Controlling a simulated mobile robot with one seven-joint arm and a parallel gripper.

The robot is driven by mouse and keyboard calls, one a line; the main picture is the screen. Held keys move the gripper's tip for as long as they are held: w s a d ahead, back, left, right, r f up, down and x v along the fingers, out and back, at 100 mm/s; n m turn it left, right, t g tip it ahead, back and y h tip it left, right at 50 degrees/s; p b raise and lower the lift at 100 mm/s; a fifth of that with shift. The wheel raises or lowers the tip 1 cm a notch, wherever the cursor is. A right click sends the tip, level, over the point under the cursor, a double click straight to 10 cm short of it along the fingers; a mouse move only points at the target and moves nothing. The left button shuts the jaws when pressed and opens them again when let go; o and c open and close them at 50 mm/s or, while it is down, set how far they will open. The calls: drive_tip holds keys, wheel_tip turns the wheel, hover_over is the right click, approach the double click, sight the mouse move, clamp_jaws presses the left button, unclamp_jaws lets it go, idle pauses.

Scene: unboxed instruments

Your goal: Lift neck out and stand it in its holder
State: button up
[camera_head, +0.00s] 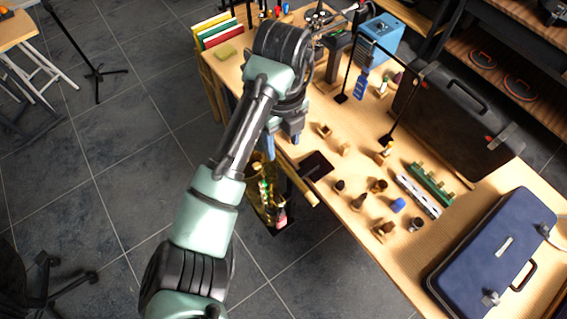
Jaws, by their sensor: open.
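My gripper (282,149) points down near the front edge of the wooden workbench (335,224). It is open, its blue-tipped fingers apart, and I see nothing between them. A brass, saxophone-like instrument (264,190) is just below the gripper, beside the table edge and partly hidden by my arm. I cannot make out the neck for certain; it may be hidden by the arm or too small to tell. Several small wooden holders or blocks stand on the bench, including one (324,131) right of the gripper and one (384,231) nearer the front. Which is the neck's holder is unclear.
A dark square pad (316,165) lies by the table edge. A green rack (431,183), a pale rack (417,195) and a blue item (398,205) are to the right. A black case (457,117), navy case (487,248) and thin black stands (352,72) stand around.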

sight(281, 159)
wheel_tip(281, 159, down, 4)
drive_tip(key=shift+f+p, duration=0.1)
drive_tip(key=shift+p, duration=0.35)
drive_tip(key=f, duration=0.1)
drive_tip(key=f+p, duration=0.2)
drive_tip(key=f, duration=0.1)
drive_tip(key=shift+s+a, duration=0.2)
drive_tip(key=shift+a, duration=0.05)
drive_tip(key=shift+f, duration=0.65)
clamp_jaws()
drive_tip(key=shift+r, duration=0.1)
